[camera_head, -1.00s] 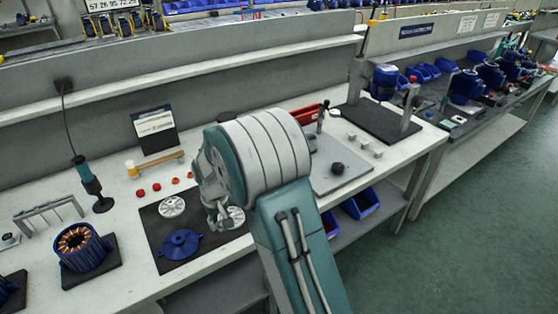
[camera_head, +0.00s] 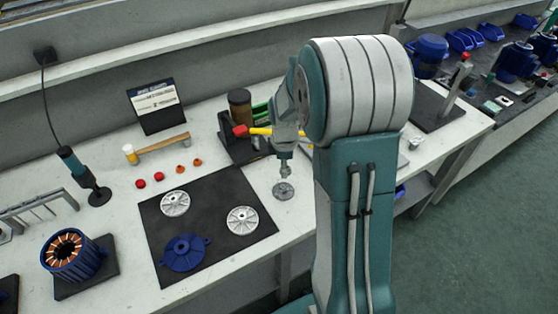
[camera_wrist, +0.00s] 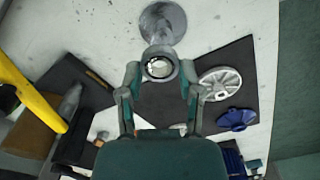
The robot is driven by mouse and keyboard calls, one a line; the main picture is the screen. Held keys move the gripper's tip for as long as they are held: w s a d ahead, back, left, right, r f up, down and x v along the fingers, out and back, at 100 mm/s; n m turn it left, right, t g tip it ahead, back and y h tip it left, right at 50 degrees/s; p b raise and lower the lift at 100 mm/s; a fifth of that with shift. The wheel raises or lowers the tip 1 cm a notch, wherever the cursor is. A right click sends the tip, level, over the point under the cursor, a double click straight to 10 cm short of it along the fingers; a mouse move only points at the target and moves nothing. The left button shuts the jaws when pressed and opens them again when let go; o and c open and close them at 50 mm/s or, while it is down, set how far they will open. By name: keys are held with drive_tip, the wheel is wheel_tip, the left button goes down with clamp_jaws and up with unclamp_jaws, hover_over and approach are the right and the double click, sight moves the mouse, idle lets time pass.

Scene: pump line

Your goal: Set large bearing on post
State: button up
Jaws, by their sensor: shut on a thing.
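My gripper (camera_wrist: 160,70) is shut on the large bearing, a grey metal ring (camera_wrist: 160,50) held between its two fingers in the wrist view. The post, a grey metal stand with a round base (camera_wrist: 163,20), is just beyond the bearing there. In the head view my gripper (camera_head: 285,148) points down over the post's round base (camera_head: 284,191), which stands on the white bench right of the black mat. The bearing lines up with the post's upper end. I cannot tell whether it is around the post or just above it.
The black mat (camera_head: 208,245) holds two silver covers (camera_head: 175,204) (camera_head: 242,220) and a blue flange (camera_head: 184,252). A hammer (camera_head: 160,146), red caps (camera_head: 158,176) and a dark rack with a brown jar (camera_head: 240,104) lie behind. A copper-wound blue stator (camera_head: 72,254) stands left.

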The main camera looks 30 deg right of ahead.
sight(282, 184)
drive_tip(key=shift+s+f, duration=0.1)
drive_tip(key=shift+f, duration=0.65)
drive_tip(key=shift+a+f, duration=0.3)
drive_tip(key=shift+f, duration=0.3)
drive_tip(key=shift+a+f, duration=0.3)
drive_tip(key=shift+f, duration=0.3)
drive_tip(key=shift+d+f, duration=0.1)
drive_tip(key=shift+d, duration=0.3)
drive_tip(key=shift+a, duration=0.4)
drive_tip(key=shift+d, duration=0.25)
drive_tip(key=shift+f, duration=0.8)
idle(0.5)
drive_tip(key=o, duration=1)
